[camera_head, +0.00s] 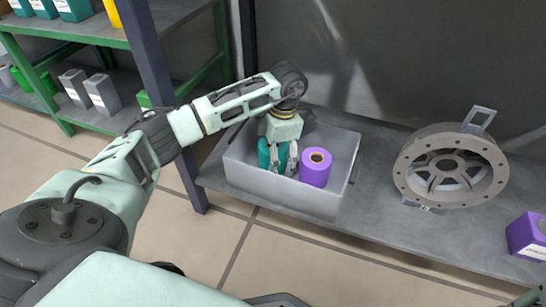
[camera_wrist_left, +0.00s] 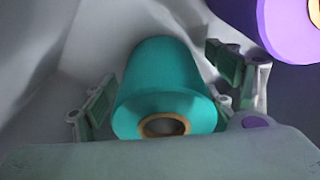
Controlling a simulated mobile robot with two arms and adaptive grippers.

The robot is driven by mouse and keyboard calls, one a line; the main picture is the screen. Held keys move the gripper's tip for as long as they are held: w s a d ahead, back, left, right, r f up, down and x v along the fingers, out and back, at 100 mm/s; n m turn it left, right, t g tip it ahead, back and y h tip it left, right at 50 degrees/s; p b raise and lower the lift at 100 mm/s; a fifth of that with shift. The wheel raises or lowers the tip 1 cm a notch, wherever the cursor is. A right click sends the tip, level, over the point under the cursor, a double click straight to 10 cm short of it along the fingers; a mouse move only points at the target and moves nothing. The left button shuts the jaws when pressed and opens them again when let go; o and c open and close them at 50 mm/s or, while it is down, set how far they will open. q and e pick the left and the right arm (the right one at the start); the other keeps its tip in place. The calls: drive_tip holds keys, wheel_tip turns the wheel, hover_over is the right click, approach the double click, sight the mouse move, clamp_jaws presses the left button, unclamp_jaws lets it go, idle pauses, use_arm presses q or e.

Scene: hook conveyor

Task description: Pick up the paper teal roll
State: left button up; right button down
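The teal paper roll (camera_head: 265,153) is in the grey bin (camera_head: 240,171), partly hidden behind my left gripper (camera_head: 279,160). In the left wrist view the teal roll (camera_wrist_left: 165,85) shows with its brown core facing the camera. The left gripper (camera_wrist_left: 160,88) has one finger on each side of the roll. A gap shows between the left finger and the roll, and the right finger also looks apart from it, so the gripper is open around it. My right gripper is not in view.
A purple roll (camera_head: 315,167) stands in the bin just right of the teal roll; it also shows in the left wrist view (camera_wrist_left: 285,25). On the grey shelf, a round metal flange (camera_head: 412,170) and a purple box (camera_head: 527,236) are to the right. A green rack (camera_head: 95,38) stands left.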

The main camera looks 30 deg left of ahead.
use_arm(q)
drive_tip(key=c, duration=1.4)
